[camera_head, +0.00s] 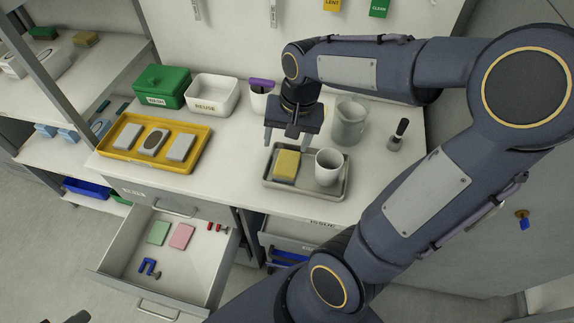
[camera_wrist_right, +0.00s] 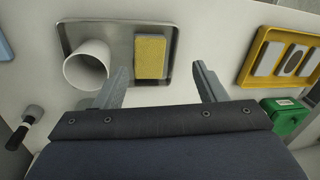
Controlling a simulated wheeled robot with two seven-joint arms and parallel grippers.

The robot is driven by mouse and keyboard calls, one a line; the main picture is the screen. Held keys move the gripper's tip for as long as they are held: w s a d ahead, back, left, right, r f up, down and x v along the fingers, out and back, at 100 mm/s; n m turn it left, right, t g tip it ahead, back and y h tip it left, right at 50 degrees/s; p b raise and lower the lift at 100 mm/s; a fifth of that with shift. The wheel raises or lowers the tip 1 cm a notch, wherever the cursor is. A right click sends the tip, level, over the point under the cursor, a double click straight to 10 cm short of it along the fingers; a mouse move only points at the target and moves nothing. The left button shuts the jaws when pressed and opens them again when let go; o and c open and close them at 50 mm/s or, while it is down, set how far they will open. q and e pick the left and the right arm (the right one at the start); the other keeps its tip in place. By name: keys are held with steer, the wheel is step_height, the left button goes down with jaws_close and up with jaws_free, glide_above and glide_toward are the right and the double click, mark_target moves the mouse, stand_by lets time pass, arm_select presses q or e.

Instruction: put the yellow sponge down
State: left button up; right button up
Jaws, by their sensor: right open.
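The yellow sponge (camera_head: 286,165) lies flat in the left part of a small grey tray (camera_head: 303,195) on the counter, left of a white cup (camera_head: 328,167). In the right wrist view the sponge (camera_wrist_right: 151,57) lies beyond my fingers, apart from them, beside the cup (camera_wrist_right: 86,66) in the tray (camera_wrist_right: 122,27). My right gripper (camera_head: 292,141) is open and empty, above the counter at the tray's back left; it also shows in the right wrist view (camera_wrist_right: 163,83). My left gripper is not clearly seen; only a dark bit of a part shows at the bottom left.
A yellow tray (camera_head: 157,170) with several grey blocks stands left. A green box (camera_head: 160,87), a white bin (camera_head: 212,94) and a mug with a purple item (camera_head: 262,95) stand behind. A grey pitcher (camera_head: 348,121) is behind the cup. An open drawer (camera_head: 171,246) juts out in front.

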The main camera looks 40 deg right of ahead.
arm_select(q)
steer(key=shift+s, duration=0.1)
arm_select(e)
steer(key=s+a+r+n+t+y, duration=0.2)
steer(key=s+a+n+t, duration=0.2)
steer(key=s, duration=0.7)
steer(key=a+n, duration=0.2)
steer(key=a, duration=0.2)
steer(key=shift+a+r+n, duration=0.3)
steer(key=shift+a+r, duration=0.05)
steer(key=shift+r, duration=0.05)
steer(key=shift+s, duration=0.1)
